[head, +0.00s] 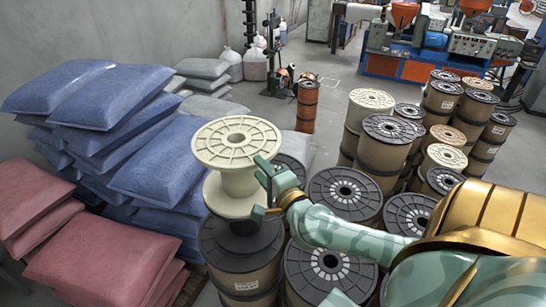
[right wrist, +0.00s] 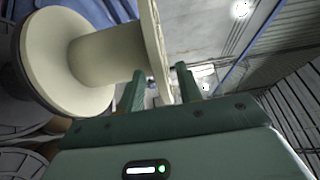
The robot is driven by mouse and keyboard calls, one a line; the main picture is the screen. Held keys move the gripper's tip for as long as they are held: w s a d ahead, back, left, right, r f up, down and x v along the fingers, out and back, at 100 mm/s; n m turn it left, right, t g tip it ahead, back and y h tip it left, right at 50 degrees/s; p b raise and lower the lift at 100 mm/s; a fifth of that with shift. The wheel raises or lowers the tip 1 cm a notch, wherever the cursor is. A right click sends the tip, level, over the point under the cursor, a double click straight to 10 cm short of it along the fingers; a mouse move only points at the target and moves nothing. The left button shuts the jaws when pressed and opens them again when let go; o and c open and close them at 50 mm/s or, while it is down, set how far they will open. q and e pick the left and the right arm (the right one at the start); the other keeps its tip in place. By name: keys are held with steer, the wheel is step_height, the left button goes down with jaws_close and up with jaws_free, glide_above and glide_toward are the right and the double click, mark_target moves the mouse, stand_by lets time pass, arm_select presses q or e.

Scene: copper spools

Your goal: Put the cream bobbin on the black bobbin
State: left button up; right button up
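The cream bobbin (head: 237,142) is upright above a dark-topped drum-like bobbin (head: 217,253) in the head view. A dark patch shows between its lower flange and that drum's top; I cannot tell whether they touch. The black bobbin is not clearly distinct there. My right gripper (head: 262,188) is at the cream bobbin's right side, fingers spread, one near the upper flange and one lower. In the right wrist view, the cream bobbin (right wrist: 105,55) lies across the left, with one flange edge between the open fingers (right wrist: 162,85). My left gripper is not visible.
Several large spools with black tops (head: 345,192) stand close by on the right, and more stand behind. Blue sacks (head: 160,165) and red sacks (head: 105,262) are piled on the left. An orange-brown spool (head: 307,105) stands behind. Grey floor is clear farther back.

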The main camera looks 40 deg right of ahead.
steer(key=s+a, duration=0.1)
steer(key=s, duration=0.5)
steer(key=shift+s+b, duration=0.2)
steer(key=shift+b, duration=0.25)
